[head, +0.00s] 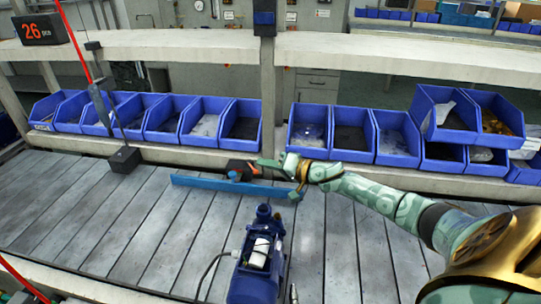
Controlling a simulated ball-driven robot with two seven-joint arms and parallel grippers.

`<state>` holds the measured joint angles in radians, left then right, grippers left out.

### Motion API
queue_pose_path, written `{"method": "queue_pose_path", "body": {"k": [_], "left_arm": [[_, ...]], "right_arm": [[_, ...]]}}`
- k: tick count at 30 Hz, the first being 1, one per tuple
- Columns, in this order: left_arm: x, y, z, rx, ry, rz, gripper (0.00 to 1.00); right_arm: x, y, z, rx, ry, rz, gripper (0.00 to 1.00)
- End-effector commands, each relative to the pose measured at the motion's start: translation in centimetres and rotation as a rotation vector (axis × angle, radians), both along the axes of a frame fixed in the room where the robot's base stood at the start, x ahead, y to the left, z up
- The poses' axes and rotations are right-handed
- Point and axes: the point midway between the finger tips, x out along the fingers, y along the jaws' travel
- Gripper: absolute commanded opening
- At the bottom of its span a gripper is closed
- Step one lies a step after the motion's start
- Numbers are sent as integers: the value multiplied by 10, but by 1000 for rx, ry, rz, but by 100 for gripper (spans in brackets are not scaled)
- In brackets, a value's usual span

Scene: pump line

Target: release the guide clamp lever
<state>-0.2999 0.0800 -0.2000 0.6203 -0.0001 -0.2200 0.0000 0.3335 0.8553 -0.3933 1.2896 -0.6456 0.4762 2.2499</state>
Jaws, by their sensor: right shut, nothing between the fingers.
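A long blue guide bar (208,183) lies across the slatted bench, below the row of bins. Near its right half is a small clamp with an orange-red and dark part (238,166), which I take to be the lever; its exact position is too small to tell. My right gripper (258,164) reaches in from the right. Its fingers are shut and empty, close to the right end of the orange-red part. I cannot tell whether they touch it. The gripper and forearm hide part of the bar's right end. My left gripper is not in view.
A blue pump (256,271) stands on the slatted bench (130,215) in front of the bar. Several blue bins (205,124) line the back under a pale shelf (150,45). A black block (124,160) with a rod stands at left. The bench's left part is clear.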

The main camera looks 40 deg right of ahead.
Motion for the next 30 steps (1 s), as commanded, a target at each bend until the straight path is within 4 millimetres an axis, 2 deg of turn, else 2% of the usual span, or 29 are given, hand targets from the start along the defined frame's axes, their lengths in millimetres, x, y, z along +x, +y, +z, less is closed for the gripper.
{"method": "queue_pose_path", "body": {"k": [1,3,9,21,23,26,29,30], "left_arm": [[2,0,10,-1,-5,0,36],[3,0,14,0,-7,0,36],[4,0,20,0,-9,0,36],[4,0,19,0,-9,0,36],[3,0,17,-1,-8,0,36],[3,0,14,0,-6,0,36],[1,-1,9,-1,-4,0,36],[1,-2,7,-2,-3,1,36]], "right_arm": [[-8,5,8,0,0,1,0],[-16,11,11,1,1,1,0],[-28,19,15,0,1,-1,0],[-27,20,16,1,-4,-1,0],[-22,26,20,16,-19,3,0],[-7,46,34,89,-72,0,0],[16,69,70,256,-162,-22,0],[25,77,91,373,-203,-29,0]]}}
